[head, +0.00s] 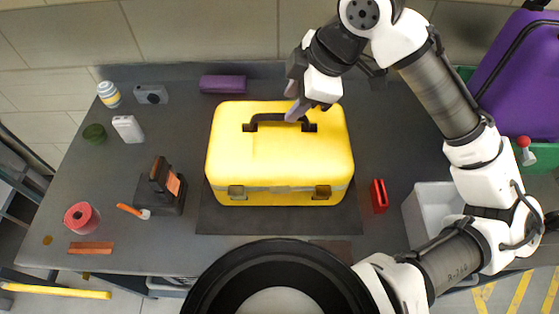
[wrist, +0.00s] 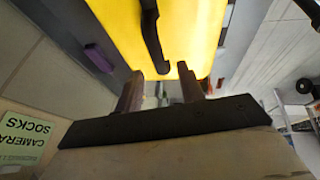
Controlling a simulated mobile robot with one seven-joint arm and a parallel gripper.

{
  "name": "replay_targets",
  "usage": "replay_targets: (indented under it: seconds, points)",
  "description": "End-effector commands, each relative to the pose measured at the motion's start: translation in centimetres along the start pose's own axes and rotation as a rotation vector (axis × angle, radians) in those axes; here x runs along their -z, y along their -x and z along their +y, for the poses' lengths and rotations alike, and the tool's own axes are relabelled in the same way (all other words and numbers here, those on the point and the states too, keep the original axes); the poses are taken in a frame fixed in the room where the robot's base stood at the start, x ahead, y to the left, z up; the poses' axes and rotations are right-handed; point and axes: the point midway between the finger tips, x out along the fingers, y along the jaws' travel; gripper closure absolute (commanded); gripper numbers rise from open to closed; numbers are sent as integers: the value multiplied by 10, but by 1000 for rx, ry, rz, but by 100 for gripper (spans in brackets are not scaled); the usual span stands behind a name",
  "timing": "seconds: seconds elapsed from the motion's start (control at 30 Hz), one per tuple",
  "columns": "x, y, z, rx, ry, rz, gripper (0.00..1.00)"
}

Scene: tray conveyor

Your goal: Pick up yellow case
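The yellow case (head: 279,158) stands upright on a dark mat in the middle of the grey table, its two latches facing me. Its black handle (head: 268,119) is on the top. In the wrist view the case (wrist: 112,12) fills the upper middle, and the handle (wrist: 151,30) runs down towards the fingers. My gripper (head: 294,103) is above the back right part of the case, near the right end of the handle. In the wrist view my gripper (wrist: 160,82) has its two fingers apart with nothing held between them. I cannot tell whether a finger touches the handle.
A purple case (head: 222,84) lies behind the yellow case. A red object (head: 379,196) and a white bin (head: 433,212) are to its right. A black holder (head: 160,188), white box (head: 128,129) and pink tape roll (head: 82,217) are on the left. A large purple container (head: 520,75) is at far right.

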Motion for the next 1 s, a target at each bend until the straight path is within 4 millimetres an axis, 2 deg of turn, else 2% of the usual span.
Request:
replay_targets:
  seconds: [0.2,0.5,0.8,0.87,1.0]
  points:
    - [0,-13,1,1,0,-1,61]
    - [-1,-51,4,0,0,-1,61]
    - [-1,-57,4,-1,-1,0,61]
    - [-1,-57,4,-1,-1,0,66]
    - [-1,-57,4,-1,-1,0,85]
